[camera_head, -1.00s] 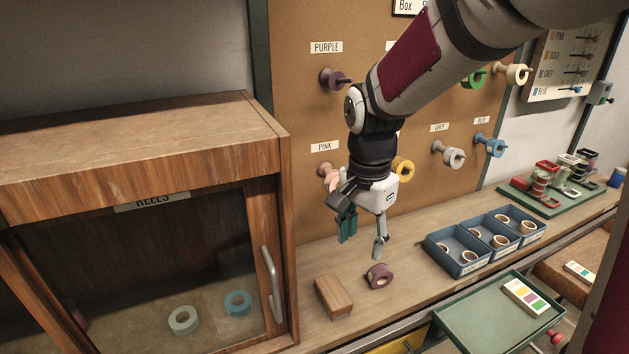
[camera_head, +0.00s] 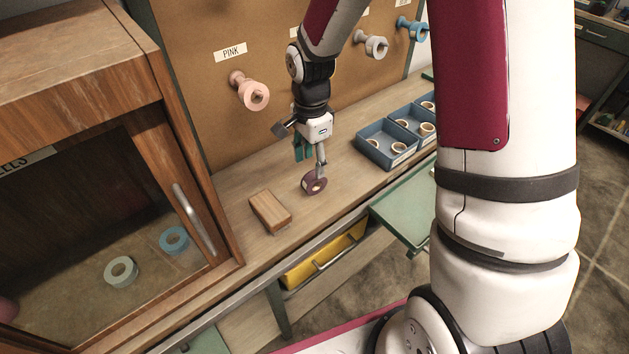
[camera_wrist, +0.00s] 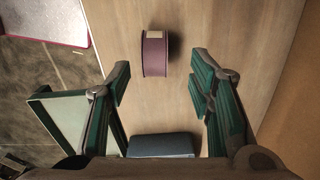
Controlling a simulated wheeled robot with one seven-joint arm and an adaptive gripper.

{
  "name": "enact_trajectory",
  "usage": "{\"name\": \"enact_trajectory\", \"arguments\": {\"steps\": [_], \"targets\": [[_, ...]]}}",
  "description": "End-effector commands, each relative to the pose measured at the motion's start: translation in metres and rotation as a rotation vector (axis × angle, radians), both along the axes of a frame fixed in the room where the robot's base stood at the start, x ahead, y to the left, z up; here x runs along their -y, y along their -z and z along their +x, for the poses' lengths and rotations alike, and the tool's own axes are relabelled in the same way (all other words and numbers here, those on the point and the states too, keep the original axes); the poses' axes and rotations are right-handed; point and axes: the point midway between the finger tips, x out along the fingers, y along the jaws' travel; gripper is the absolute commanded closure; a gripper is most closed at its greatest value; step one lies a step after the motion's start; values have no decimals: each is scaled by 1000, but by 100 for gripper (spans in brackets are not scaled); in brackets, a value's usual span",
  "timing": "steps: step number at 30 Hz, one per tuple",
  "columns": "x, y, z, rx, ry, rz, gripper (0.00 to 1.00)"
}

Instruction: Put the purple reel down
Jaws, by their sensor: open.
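The purple reel (camera_head: 309,187) rests on the wooden bench, to the right of a wooden block. My gripper (camera_head: 311,165) is above it, pointing down, with its fingers spread. In the head view one finger overlaps the reel's upper edge, and I cannot tell whether they touch. In the wrist view the reel (camera_wrist: 154,58) shows its purple side and a pale patch. It lies just past the fingertips (camera_wrist: 160,74), between their lines, with clear space on both sides.
The wooden block (camera_head: 270,211) lies close to the reel. Blue bins (camera_head: 375,155) with several rings stand to the right.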

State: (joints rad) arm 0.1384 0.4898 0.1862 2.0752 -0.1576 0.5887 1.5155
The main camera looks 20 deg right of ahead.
Motion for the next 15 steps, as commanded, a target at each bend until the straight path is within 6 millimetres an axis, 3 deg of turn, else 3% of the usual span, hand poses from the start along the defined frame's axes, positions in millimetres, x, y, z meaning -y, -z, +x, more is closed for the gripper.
{"name": "enact_trajectory", "arguments": {"steps": [15], "targets": [[5, 53, -5, -2, 0, 1, 52]]}}
